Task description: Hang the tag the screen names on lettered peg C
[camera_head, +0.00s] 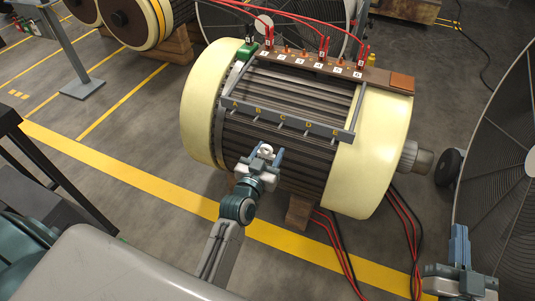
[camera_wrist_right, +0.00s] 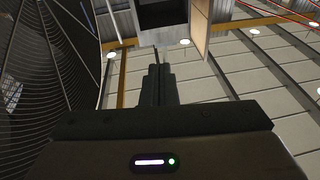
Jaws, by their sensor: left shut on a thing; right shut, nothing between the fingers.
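A grey rail (camera_head: 320,133) with yellow letters A to E and short pegs runs across the front of a large cream-ended motor (camera_head: 388,150). Peg C (camera_head: 281,123) is at the middle of the rail, and I see nothing hanging on it. My left gripper (camera_head: 266,154) is shut on a small white thing (camera_head: 266,148), probably a tag, below and slightly left of peg C and apart from the rail. Its writing cannot be read. My right gripper (camera_head: 460,246) is shut and empty at the lower right; its closed fingers also show in the right wrist view (camera_wrist_right: 157,82). No readable screen is in view.
A terminal board (camera_head: 400,82) with red leads and small white labels tops the motor. A large fan guard (camera_head: 505,150) stands close to my right gripper. Red and black cables (camera_head: 335,250) lie on the floor. A stand (camera_head: 82,85) is at the upper left.

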